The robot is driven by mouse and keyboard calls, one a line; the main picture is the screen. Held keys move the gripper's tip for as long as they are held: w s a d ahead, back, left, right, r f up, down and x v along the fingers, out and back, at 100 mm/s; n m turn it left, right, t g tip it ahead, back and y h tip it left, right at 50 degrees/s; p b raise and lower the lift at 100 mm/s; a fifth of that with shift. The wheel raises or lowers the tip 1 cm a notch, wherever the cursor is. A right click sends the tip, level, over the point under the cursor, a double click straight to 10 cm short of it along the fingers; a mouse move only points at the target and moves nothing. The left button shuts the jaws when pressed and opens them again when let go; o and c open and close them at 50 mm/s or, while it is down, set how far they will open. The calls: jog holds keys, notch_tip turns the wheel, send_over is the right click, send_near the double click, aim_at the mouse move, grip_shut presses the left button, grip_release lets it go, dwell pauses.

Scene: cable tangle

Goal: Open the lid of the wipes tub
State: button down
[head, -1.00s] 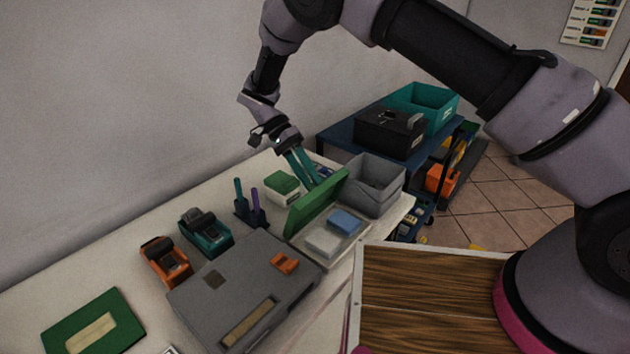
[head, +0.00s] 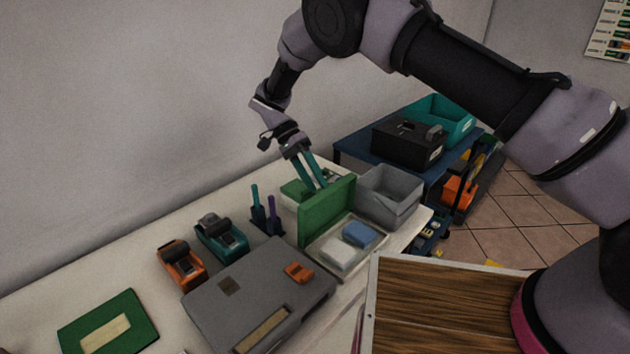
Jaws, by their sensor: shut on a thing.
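The wipes tub (head: 352,262) sits on the white bench at centre, a pale shallow box with its green lid (head: 327,211) raised on its back side. The lid stands steeply, close to upright. Inside lie a white block (head: 338,252) and a blue block (head: 359,234). My gripper (head: 318,184) reaches down from behind with two teal fingers at the lid's upper edge. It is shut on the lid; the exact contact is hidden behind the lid.
A grey bin (head: 390,193) stands close right of the tub, and a grey case (head: 262,290) close in front-left. A pen holder (head: 266,222) and a small green-topped box (head: 293,190) are at its left and behind. A wood-topped surface (head: 440,305) lies nearer.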

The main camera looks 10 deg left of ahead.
jog(key=c, duration=0.8)
grip_release()
jog(key=shift+s+d+f, duration=0.1)
jog(key=shift+s+f, duration=0.1)
jog(key=shift+f, duration=0.25)
jog(key=shift+s+d+f, duration=0.1)
jog(key=shift+s+f, duration=0.05)
jog(key=shift+f, duration=0.25)
jog(key=shift+c, duration=0.2)
jog(key=shift+a, duration=0.1)
jog(key=shift+w+a+r, duration=0.1)
jog(key=shift+a+r, duration=0.05)
jog(key=shift+r, duration=0.1)
jog(key=shift+c, duration=0.5)
jog(key=v, duration=1)
jog(key=shift+w+r, duration=0.2)
jog(key=shift+w, duration=0.2)
jog(key=shift+a, duration=0.1)
